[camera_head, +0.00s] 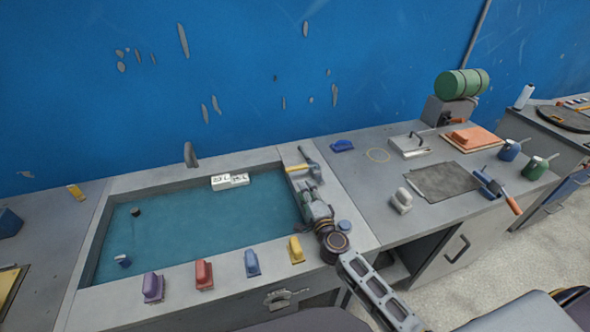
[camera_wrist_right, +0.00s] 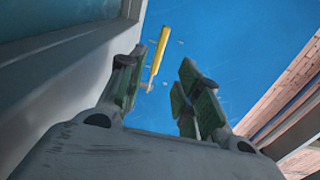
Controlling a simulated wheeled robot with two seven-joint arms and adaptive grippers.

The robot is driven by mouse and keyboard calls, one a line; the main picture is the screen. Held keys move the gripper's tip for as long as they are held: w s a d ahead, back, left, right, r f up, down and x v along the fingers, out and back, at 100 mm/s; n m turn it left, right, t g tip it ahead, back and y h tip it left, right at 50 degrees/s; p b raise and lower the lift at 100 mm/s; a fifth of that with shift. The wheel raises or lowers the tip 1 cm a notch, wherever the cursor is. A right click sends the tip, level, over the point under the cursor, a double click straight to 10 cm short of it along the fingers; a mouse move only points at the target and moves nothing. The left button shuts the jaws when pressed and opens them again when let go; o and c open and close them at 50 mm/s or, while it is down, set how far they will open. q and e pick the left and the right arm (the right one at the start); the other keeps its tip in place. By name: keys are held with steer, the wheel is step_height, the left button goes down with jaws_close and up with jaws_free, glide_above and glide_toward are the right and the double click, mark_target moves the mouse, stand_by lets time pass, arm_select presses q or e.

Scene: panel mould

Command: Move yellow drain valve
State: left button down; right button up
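The yellow drain valve (camera_head: 296,168) shows as a thin yellow handle at the back right corner of the tub. In the right wrist view the yellow handle (camera_wrist_right: 161,49) stands beyond the fingertips, closer to the left finger, with a small pale bracket below it. My right gripper (camera_head: 308,172) reaches over the tub's right rim, just right of the handle. In the wrist view its fingers (camera_wrist_right: 160,78) are apart with nothing seen between them. Whether the left finger touches the valve I cannot tell. My left gripper is out of view.
The tub (camera_head: 90,240) holds blue-green water, with a white block (camera_head: 230,181) at its back edge. Purple (camera_head: 152,287), red (camera_head: 204,274), blue (camera_head: 252,263) and yellow (camera_head: 296,249) hand tools line the front rim. The right worktop (camera_head: 360,200) holds tools and a grey mat.

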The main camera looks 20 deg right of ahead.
mark_target(295, 167)
steer(key=shift+w+a, duration=0.15)
steer(key=shift+w, duration=3.95)
steer(key=shift+w+b, duration=0.55)
steer(key=shift+w, duration=1.05)
steer(key=shift+w+a, duration=0.1)
steer(key=shift+w, duration=0.5)
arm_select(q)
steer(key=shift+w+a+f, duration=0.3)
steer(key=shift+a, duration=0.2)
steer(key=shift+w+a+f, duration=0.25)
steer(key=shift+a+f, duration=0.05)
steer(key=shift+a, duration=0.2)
arm_select(e)
steer(key=c, duration=0.7)
jaws_close()
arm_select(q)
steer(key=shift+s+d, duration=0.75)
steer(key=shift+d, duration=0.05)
